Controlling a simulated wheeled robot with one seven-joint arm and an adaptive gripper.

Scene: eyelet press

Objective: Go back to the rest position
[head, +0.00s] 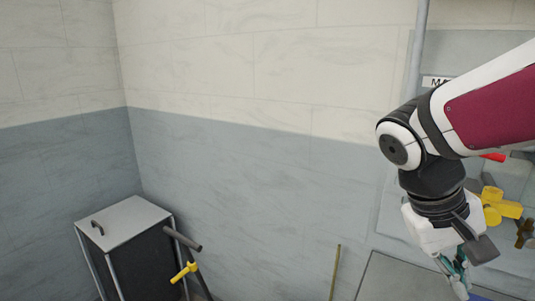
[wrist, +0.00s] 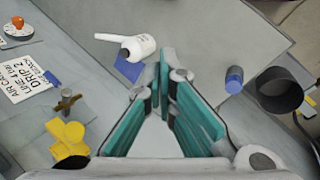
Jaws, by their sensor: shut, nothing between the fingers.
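My gripper (wrist: 163,88) is in the wrist view with its two teal-lined fingers drawn together at the tips. Nothing shows between them. It hangs above a grey worktop (wrist: 215,35). In the head view my gripper (head: 457,278) is at the lower right, pointing down at the end of my arm, with its tips near the bottom edge of the picture. A white rounded piece with a nozzle (wrist: 138,46) and a blue patch (wrist: 128,68) lie just beyond the fingertips in the wrist view; whether they touch the fingers I cannot tell.
A blue cylinder (wrist: 234,78) and a black cup-like part (wrist: 278,88) are to the right. A yellow knob (wrist: 68,135), a brass valve handle (wrist: 66,103), a printed label (wrist: 24,78) and an orange dial (wrist: 18,22) are to the left. A dark cabinet (head: 125,215) stands far left.

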